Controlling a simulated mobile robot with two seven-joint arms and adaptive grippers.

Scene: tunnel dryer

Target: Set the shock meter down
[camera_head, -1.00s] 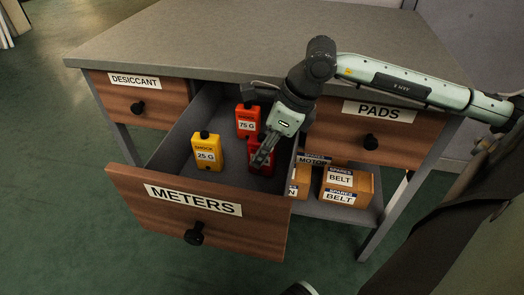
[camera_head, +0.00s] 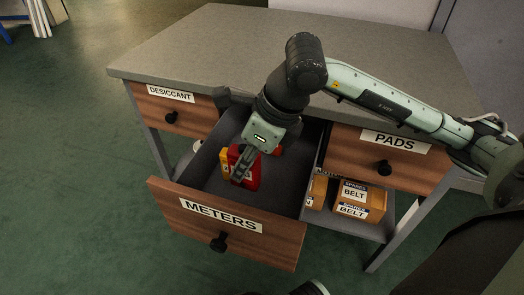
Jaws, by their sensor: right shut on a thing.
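My right gripper (camera_head: 241,171) reaches down into the open METERS drawer (camera_head: 169,200) from above. It is shut on a red shock meter (camera_head: 252,180), which looks upright; its label is mostly hidden by the fingers. A yellow meter (camera_head: 224,158) stands just left of the red one and is partly covered by it. A bit of an orange-red meter (camera_head: 278,150) shows behind my gripper on the right. I cannot tell whether the red meter touches the drawer floor.
The grey tabletop (camera_head: 230,50) above is bare. The DESICCANT drawer (camera_head: 172,117) and PADS drawer (camera_head: 384,168) are shut. Boxes of spares (camera_head: 369,200) sit on the shelf at right. The drawer's front and right floor look free.

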